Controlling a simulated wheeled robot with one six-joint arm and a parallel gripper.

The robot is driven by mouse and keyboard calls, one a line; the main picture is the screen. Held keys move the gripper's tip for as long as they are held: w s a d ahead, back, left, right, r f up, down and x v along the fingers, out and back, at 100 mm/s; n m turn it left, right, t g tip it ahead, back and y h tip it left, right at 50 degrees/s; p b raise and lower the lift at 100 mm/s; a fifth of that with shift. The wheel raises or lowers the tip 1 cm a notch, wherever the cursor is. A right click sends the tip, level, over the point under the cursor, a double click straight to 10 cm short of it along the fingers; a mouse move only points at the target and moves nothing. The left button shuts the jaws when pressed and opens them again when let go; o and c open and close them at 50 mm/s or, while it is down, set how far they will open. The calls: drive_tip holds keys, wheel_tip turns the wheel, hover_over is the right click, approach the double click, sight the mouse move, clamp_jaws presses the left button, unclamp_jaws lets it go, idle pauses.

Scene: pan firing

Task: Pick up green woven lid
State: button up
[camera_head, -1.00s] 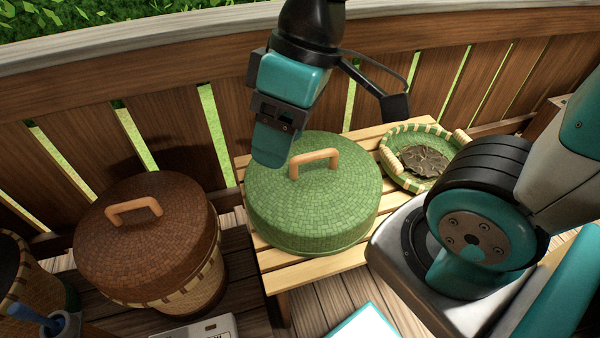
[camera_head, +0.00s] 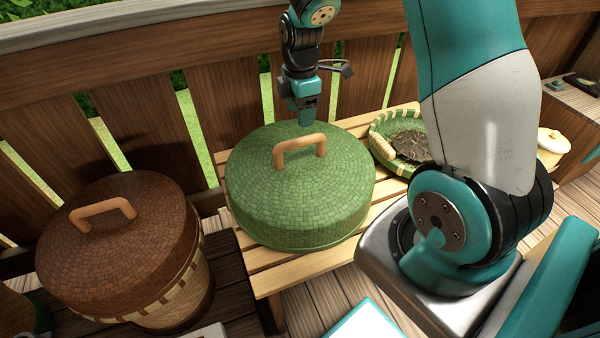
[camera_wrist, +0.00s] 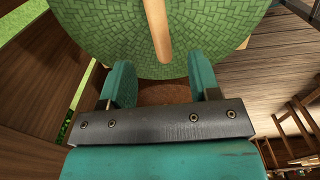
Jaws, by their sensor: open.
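The green woven lid (camera_head: 300,205) is a large round dome with a tan wooden handle (camera_head: 300,146) on top. It sits on the slatted wooden bench in the head view. My gripper (camera_head: 304,120) is just behind the handle in that view, pointing down, apart from the handle as far as I can tell. In the wrist view the lid (camera_wrist: 205,42) fills the upper part, with its handle (camera_wrist: 158,30) ahead of the jaws. My gripper (camera_wrist: 160,85) is open there with both teal fingers spread and nothing between them.
A brown woven lid (camera_head: 120,235) with its own handle tops a basket at the left. A green tray (camera_head: 378,143) with dark leaves lies at the bench's right. A wooden fence (camera_head: 150,120) runs close behind. My arm base stands at the right front.

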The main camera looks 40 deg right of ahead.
sight(300, 139)
wheel_tip(300, 139, down, 10)
idle(0.5)
drive_tip(key=shift+w, duration=0.1)
clamp_jaws()
